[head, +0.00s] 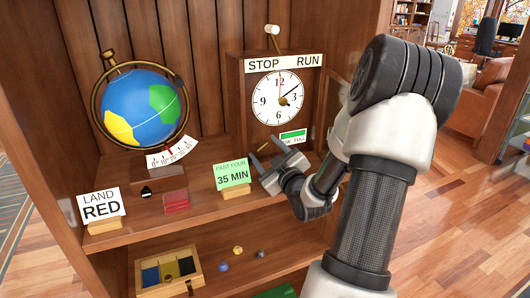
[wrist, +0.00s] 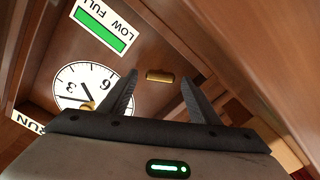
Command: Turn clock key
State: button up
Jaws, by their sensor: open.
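The clock (head: 278,97) has a white dial in a wooden case, and it also shows upside down in the wrist view (wrist: 70,80). A brass piece (head: 283,101) sits at the dial's centre. A small brass bar (wrist: 159,76), possibly the key, shows between my fingertips in the wrist view, apparently beyond them; I cannot tell its distance. A LOW/FULL gauge (wrist: 103,30) shows a long green bar. My gripper (head: 267,149) is open and empty, in front of the shelf below the clock.
A STOP/RUN sign (head: 284,63) and a white-tipped lever (head: 272,30) top the clock. Left are a globe (head: 140,107), a LAND RED card (head: 101,204) and a green 35 MIN card (head: 231,174). A divided tray (head: 168,272) sits lower; open floor lies right.

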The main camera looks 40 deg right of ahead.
jog(key=shift+w+d, duration=0.1)
jog(key=shift+w, duration=0.3)
jog(key=shift+c, duration=0.4)
jog(key=c, duration=1)
jog(key=shift+m, duration=1.5)
jog(key=o, duration=1.1)
